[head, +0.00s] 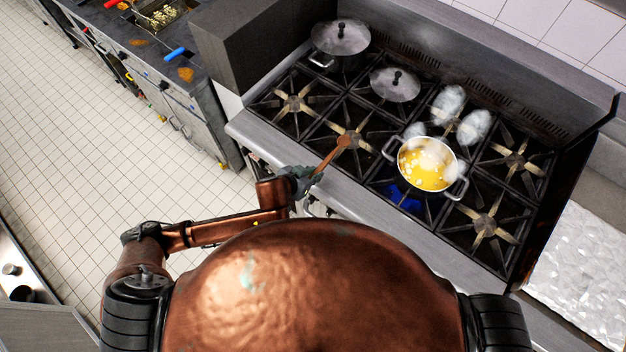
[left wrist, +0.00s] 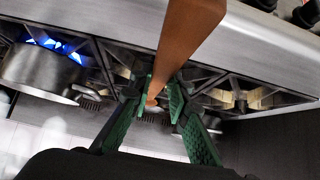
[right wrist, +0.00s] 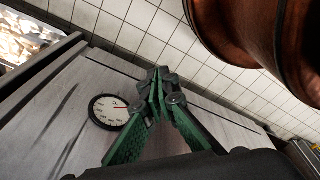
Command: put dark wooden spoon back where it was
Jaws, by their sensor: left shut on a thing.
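The brown wooden spoon (head: 331,155) is in my left gripper (head: 300,178) in the head view. It slants up to the right over the stove's front edge, its round end near the front-left burners. In the left wrist view, the green fingers of my left gripper (left wrist: 160,98) are closed on the spoon's shaft (left wrist: 186,40). My right gripper (right wrist: 158,82) shows only in the right wrist view. Its fingertips meet with nothing visible between them, in front of a grey metal panel.
A pot of yellow soup (head: 425,165) steams over a blue flame on the stove (head: 262,142). Two lidded pots (head: 340,38) (head: 395,84) stand at the back left. A fryer counter (head: 205,85) is at the left. A dial gauge (right wrist: 108,112) is beside my right gripper.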

